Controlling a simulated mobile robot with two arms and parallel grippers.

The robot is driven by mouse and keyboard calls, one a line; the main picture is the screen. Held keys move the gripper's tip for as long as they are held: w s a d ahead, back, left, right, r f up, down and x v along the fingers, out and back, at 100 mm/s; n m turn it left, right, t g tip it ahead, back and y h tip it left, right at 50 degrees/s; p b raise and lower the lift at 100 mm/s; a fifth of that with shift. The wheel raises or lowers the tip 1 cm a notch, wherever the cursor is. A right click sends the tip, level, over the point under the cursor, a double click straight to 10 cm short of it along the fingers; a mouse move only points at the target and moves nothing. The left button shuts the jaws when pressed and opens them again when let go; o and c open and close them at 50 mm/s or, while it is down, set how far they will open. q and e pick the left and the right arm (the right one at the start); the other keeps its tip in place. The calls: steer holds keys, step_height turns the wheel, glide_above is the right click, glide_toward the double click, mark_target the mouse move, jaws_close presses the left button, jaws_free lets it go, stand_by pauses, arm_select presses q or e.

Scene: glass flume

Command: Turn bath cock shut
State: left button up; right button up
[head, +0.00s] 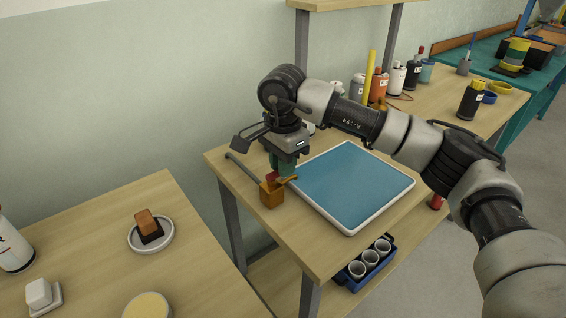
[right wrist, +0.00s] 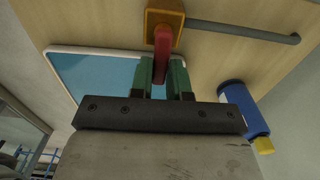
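The bath cock is an orange block (head: 271,194) with a red lever (head: 270,177), at the near left corner of the wooden bench. A grey pipe (head: 240,167) runs from it. My right gripper (head: 283,170) is over the cock, pointing down. In the right wrist view its green fingers (right wrist: 162,72) lie close on both sides of the red lever (right wrist: 162,45) and look shut on it. The lever stands across the line of the grey pipe (right wrist: 245,31) there. The orange block (right wrist: 178,20) is just beyond the fingertips. My left gripper is out of view.
A blue bath in a white-rimmed tray (head: 352,185) lies right beside the cock. Bottles (head: 378,86) stand at the bench's back. A blue crate of white cups (head: 365,262) sits on the lower shelf. A second table (head: 95,240) is at the left.

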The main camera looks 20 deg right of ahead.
steer(key=o, duration=0.4)
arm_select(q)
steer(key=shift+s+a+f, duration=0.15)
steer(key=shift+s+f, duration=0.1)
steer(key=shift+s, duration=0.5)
arm_select(e)
step_height(320, 180, up, 11)
steer(key=shift+f, duration=0.1)
